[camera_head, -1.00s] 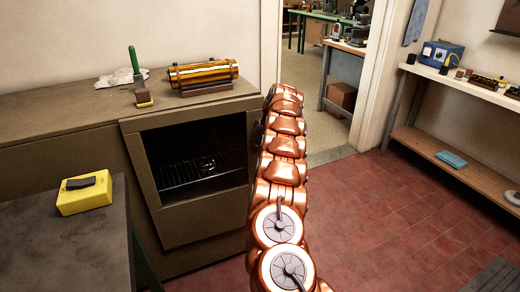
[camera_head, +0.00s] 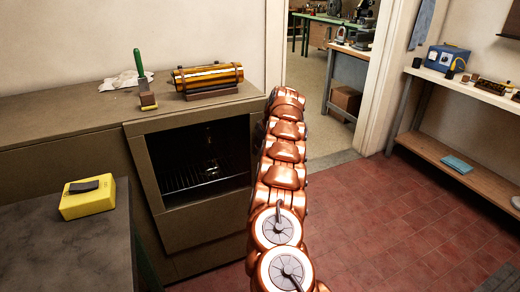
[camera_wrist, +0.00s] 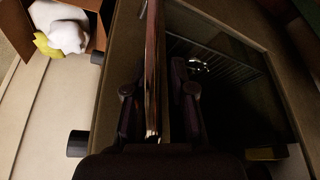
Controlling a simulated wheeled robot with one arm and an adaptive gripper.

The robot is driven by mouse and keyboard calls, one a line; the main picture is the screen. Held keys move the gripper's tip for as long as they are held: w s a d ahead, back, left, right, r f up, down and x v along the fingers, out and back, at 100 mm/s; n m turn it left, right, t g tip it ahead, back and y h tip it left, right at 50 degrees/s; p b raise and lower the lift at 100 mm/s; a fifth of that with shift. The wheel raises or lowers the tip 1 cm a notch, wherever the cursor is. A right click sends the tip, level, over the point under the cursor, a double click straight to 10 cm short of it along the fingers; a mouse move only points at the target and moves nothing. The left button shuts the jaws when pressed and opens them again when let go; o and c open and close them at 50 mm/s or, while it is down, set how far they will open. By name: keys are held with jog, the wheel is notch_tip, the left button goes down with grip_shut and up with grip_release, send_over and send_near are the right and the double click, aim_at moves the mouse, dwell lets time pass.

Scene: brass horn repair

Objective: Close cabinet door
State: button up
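The olive-brown cabinet (camera_head: 190,228) stands at the left, with its square front opening uncovered and a wire rack (camera_head: 190,178) inside. In the head view no door covers the opening, and my arm runs along its right side and hides what is behind. My gripper (camera_wrist: 158,92) shows in the wrist view with its two dark fingers apart. A thin reddish-brown edge (camera_wrist: 153,60), possibly the open door seen edge-on, runs between the fingers; contact cannot be told. The rack also shows in the wrist view (camera_wrist: 225,62), right of this edge.
A brass-coloured cylinder on a base (camera_head: 208,76) and a green-handled tool (camera_head: 140,63) sit on the cabinet top. A yellow box (camera_head: 88,198) sits on a dark table (camera_head: 75,250) in front. Red tiled floor (camera_head: 390,220) lies open at the right.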

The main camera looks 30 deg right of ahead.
jog(key=shift+s+d, duration=0.1)
jog(key=shift+d, duration=0.2)
jog(key=v, duration=1.2)
jog(key=shift+a+r, duration=0.1)
jog(key=shift+a, duration=0.1)
jog(key=s+a+r+g+y+p, duration=0.1)
jog(key=s+a+r, duration=0.35)
jog(key=a, duration=0.55)
jog(key=s+a+r+g+p, duration=0.1)
jog(key=s+a+r+p, duration=0.15)
jog(key=s+a, duration=0.45)
jog(key=s+a+r+g+y+p, duration=0.1)
jog(key=s+a+r, duration=0.3)
jog(key=a, duration=0.8)
jog(key=s+a+m+g+h+p, duration=0.1)
jog(key=s+a, duration=0.2)
jog(key=s, duration=0.5)
jog(key=s+a+m+g+h+p, duration=0.1)
jog(key=s+a, duration=0.3)
jog(key=s, duration=0.4)
jog(key=s+f+m+p, duration=0.1)
jog(key=s+f, duration=0.1)
jog(key=s, duration=0.7)
jog(key=s+d+f+m+g+h+p, duration=0.1)
jog(key=s+f, duration=0.2)
jog(key=s, duration=0.6)
jog(key=shift+s+h, duration=0.25)
jog(key=shift+h, duration=0.05)
